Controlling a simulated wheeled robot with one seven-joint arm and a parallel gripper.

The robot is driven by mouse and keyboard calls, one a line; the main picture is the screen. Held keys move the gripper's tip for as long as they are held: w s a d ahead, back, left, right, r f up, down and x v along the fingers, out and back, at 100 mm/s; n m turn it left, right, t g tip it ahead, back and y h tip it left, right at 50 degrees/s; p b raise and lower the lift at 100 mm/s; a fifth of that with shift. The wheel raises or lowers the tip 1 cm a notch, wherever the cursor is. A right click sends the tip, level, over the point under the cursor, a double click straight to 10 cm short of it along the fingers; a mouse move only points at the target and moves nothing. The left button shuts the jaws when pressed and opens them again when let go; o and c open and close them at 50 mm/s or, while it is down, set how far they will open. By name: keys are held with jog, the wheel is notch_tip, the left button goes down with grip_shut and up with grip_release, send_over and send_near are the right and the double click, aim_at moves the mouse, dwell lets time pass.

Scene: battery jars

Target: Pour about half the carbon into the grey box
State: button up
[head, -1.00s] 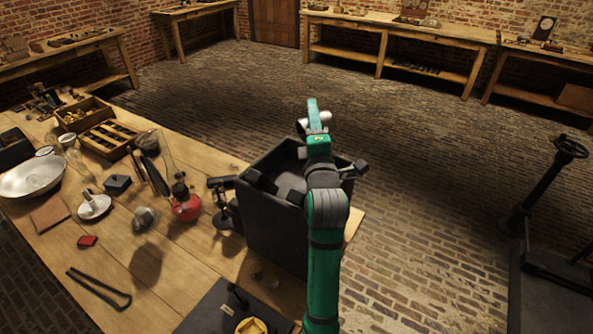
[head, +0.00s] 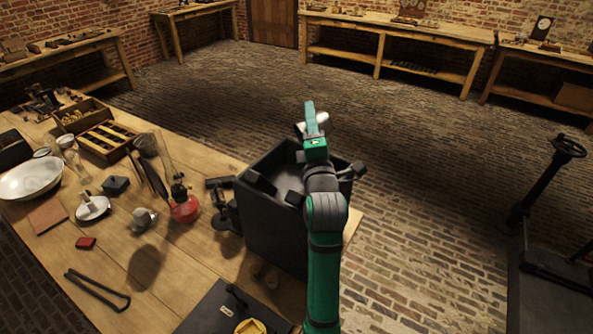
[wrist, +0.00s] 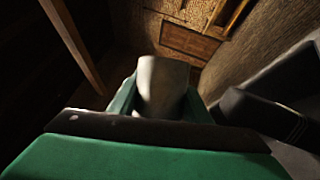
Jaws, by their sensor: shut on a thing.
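The grey box (head: 268,225) is a large, dark, open-topped container at the right end of the wooden table. My gripper (head: 310,122) is at the far side of the box opening, above its rim. It is shut on a pale vessel (head: 322,118), which looks tilted onto its side and is partly hidden by the gripper. In the wrist view the vessel (wrist: 163,85) is a smooth, pale cylinder between the green fingers. Its mouth and contents cannot be made out. No carbon is visible, in the air or in the part of the box interior that shows.
Dark blocks lie along the box rim. A black stand (head: 223,207) and a red lamp (head: 185,207) with a glass chimney stand close to its left. Black tongs (head: 97,290) lie at the front. The brick floor to the right is clear up to a dark wheeled post (head: 540,190).

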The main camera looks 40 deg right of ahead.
jog(key=shift+w+a, duration=0.2)
jog(key=shift+a, duration=0.25)
